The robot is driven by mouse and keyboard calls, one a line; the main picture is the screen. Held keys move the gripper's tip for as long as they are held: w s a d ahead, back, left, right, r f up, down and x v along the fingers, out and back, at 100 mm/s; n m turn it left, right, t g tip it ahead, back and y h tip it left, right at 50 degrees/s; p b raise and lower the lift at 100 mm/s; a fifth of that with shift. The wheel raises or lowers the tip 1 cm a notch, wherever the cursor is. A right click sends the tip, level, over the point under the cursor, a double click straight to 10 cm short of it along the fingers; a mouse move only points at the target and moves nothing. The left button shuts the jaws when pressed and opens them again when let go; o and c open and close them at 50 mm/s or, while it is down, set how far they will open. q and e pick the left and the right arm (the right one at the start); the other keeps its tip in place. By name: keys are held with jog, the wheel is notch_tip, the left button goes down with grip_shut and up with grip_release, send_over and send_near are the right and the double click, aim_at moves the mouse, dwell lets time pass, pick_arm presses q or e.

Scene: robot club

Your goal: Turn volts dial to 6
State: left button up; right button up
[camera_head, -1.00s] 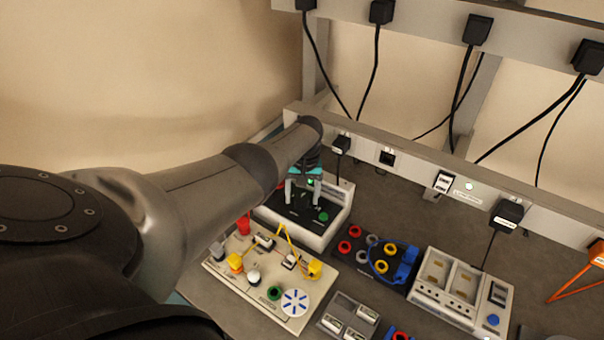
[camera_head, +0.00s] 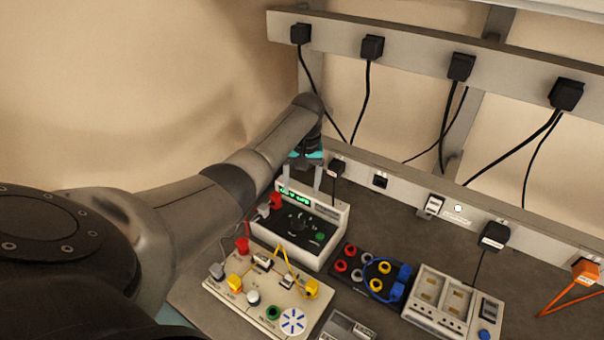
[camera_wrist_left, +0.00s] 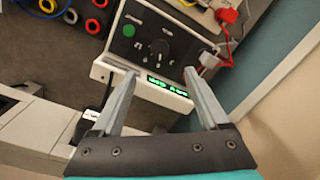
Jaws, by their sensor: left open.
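The white power supply box (camera_head: 330,215) with a black front panel stands at the back of the bench. Its dark volts dial (camera_head: 298,221) sits on the panel below a green lit display (camera_head: 294,196); the digits are too small to read. In the left wrist view the dial (camera_wrist_left: 160,47) shows beyond the fingertips, and the display (camera_wrist_left: 167,87) lies between the fingers. My left gripper (camera_head: 304,190) is open and empty above the back edge of the box, apart from the dial; its fingers also show in the left wrist view (camera_wrist_left: 160,72). My right gripper is not in view.
A cream circuit board (camera_head: 218,283) with yellow, red and green parts lies in front. A black board with coloured rings (camera_head: 360,274) and a grey-white module (camera_head: 428,296) stand to the right. A socket rail (camera_head: 405,190) with hanging cables runs behind.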

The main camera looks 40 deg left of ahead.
pick_arm(q)
jog(key=shift+r, duration=1.45)
